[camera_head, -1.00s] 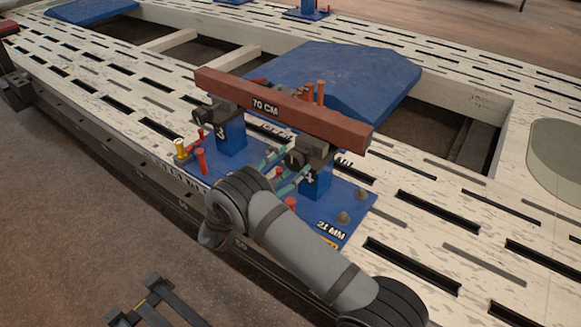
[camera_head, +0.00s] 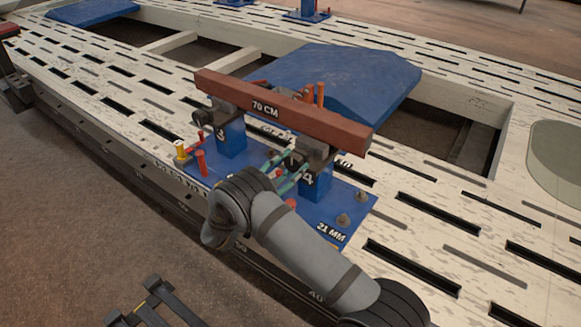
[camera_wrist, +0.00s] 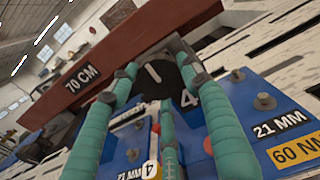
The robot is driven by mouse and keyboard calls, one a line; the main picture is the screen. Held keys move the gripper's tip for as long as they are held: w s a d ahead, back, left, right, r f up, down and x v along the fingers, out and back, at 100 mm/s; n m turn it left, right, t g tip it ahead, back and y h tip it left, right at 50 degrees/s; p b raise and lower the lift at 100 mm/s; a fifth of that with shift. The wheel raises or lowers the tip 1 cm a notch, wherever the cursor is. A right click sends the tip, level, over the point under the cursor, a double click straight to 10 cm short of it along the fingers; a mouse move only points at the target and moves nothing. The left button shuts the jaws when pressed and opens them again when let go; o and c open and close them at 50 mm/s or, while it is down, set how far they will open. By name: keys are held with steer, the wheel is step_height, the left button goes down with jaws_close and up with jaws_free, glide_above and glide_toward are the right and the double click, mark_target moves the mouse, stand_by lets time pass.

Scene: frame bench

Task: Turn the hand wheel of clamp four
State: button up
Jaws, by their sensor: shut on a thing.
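Clamp four (camera_head: 314,187) is a blue post marked 4 with a dark head, on a blue base plate. Its black round hand wheel (camera_wrist: 155,76) with a white mark faces me in the wrist view. My gripper (camera_wrist: 158,80) has teal fingers set on either side of the wheel, shut on it. In the head view my gripper (camera_head: 285,167) reaches the front of clamp four, and the fingertips partly hide the wheel. A red-brown beam (camera_head: 285,112) marked 70 CM lies across clamps three and four. It also shows in the wrist view (camera_wrist: 118,62).
Clamp three (camera_head: 231,138) stands to the left. Red pegs (camera_head: 201,162) and a yellow-topped peg (camera_head: 180,149) rise from its base. Bolts (camera_head: 342,219) and a 21 MM label (camera_head: 331,233) are right of clamp four. The slotted white frame (camera_head: 440,240) is clear at right.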

steer(key=shift+d+f, duration=0.1)
steer(key=shift+c, duration=1)
steer(key=shift+s, duration=0.1)
